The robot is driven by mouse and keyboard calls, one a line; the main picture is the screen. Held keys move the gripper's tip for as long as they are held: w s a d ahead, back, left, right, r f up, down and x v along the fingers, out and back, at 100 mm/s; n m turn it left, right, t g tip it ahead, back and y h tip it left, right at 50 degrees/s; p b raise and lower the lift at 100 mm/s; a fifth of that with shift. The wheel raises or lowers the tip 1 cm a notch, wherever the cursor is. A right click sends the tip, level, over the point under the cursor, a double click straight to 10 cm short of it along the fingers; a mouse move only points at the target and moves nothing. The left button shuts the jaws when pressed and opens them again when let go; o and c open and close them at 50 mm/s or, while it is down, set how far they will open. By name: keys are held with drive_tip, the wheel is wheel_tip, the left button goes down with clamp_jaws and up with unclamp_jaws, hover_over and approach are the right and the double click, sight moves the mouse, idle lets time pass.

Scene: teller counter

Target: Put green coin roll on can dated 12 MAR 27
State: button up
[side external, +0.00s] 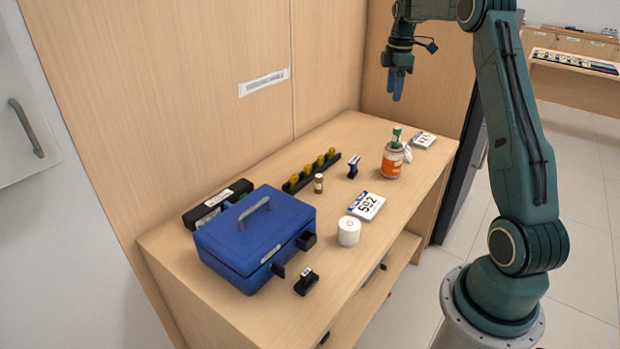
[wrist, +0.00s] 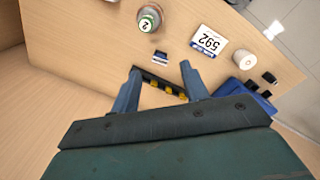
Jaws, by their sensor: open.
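A green coin roll (side external: 397,136) stands upright on top of an orange and grey can (side external: 391,163) near the right end of the counter. In the wrist view, the roll's round end (wrist: 146,24) bears a "2", and the can (wrist: 153,10) shows behind it at the top edge. No date is readable on the can. My gripper (side external: 397,86) is open and empty, raised above the counter and clear of the can and roll. Its two blue fingers (wrist: 161,72) show apart in the wrist view, with nothing held between them.
A blue cash box (side external: 245,245) stands at the left. A black rack with yellow pieces (side external: 312,172), a small brown bottle (side external: 318,183), a blue stamp-like item (side external: 354,166), a "592" plate (side external: 366,206) and a white paper roll (side external: 349,231) occupy the middle. Another plate (side external: 423,140) lies beyond the can.

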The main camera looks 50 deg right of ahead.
drive_tip(key=s+a+r+m+t, duration=0.1)
drive_tip(key=a+r, duration=0.2)
drive_tip(key=a, duration=0.5)
drive_tip(key=s+a+r+m+t+h, duration=0.15)
drive_tip(key=a+r, duration=0.25)
drive_tip(key=a, duration=0.4)
drive_tip(key=s+a+r+m+y, duration=0.1)
drive_tip(key=s+a+r, duration=0.15)
drive_tip(key=a, duration=0.55)
drive_tip(key=s+a+f+m+t, duration=0.1)
drive_tip(key=s+a+f+m, duration=0.1)
drive_tip(key=s+a, duration=0.5)
drive_tip(key=s+a+f+m+t, duration=0.2)
drive_tip(key=s+a, duration=0.6)
drive_tip(key=s, duration=0.1)
drive_tip(key=shift+s+a+f+m, duration=0.3)
drive_tip(key=shift+s+f+m, duration=0.05)
drive_tip(key=shift+f, duration=0.05)
